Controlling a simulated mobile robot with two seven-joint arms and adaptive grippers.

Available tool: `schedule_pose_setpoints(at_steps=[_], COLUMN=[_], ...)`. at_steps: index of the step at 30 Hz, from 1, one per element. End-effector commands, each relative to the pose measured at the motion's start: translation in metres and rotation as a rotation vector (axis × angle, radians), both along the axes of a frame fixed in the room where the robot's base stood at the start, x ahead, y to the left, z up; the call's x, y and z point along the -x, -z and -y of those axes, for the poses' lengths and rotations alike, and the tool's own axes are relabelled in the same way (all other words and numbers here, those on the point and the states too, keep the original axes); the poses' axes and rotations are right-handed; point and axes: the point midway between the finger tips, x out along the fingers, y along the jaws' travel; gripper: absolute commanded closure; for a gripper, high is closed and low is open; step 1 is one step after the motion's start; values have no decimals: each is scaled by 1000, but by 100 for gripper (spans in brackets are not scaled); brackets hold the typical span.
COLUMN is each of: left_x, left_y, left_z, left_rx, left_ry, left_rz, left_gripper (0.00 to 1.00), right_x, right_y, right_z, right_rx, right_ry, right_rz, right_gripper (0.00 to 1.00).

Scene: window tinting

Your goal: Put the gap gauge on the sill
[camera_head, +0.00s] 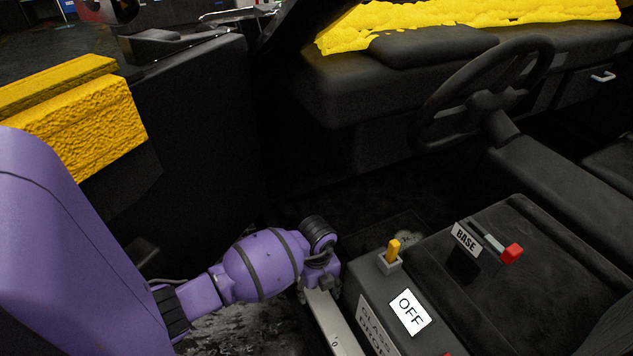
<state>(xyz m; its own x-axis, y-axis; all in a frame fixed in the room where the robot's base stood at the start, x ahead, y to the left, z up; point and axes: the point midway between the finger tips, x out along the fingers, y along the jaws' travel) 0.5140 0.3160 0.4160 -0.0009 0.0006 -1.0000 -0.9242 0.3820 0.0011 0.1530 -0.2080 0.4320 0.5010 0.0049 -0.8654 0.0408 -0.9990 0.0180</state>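A small dark tool with a white BASE label, a grey bar and a red end (490,243) lies on the black seat at right; it looks like the gap gauge. A pale metal strip (334,326) runs along the door opening at the bottom middle and looks like the sill; its far end is hidden behind my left gripper. My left gripper (320,270) is at the end of the purple arm, over the strip and well left of the tool. Its fingers are too small and dark to read. My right gripper is out of view.
The steering wheel (485,95) is behind. Yellow padding covers the door top (85,130) and dashboard (450,20).

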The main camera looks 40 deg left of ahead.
Motion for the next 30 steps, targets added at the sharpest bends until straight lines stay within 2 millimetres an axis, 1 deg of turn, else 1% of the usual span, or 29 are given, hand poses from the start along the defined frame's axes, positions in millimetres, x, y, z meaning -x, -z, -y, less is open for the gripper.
schedule_pose_setpoints(at_steps=[5, 8, 11, 17, 24, 26, 30], left_x=[0, 0, -1, -2, -2, -2, -2], left_y=[-1, -6, -15, -44, -86, -96, -114], left_z=[0, 0, 0, 0, -1, -1, 0], left_rx=[0, 0, 0, 1, 0, 0, -1], left_ry=[0, 0, 1, 1, 0, 0, 1], left_rz=[0, 1, 2, 4, 4, 4, 4], left_gripper=[43, 43, 43, 43, 43, 43, 43], right_x=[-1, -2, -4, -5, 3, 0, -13], right_y=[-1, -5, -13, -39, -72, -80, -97], right_z=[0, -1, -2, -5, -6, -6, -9], right_rx=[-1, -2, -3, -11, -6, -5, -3], right_ry=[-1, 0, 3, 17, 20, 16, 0], right_rz=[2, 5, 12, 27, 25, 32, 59], right_gripper=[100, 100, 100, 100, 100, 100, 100])
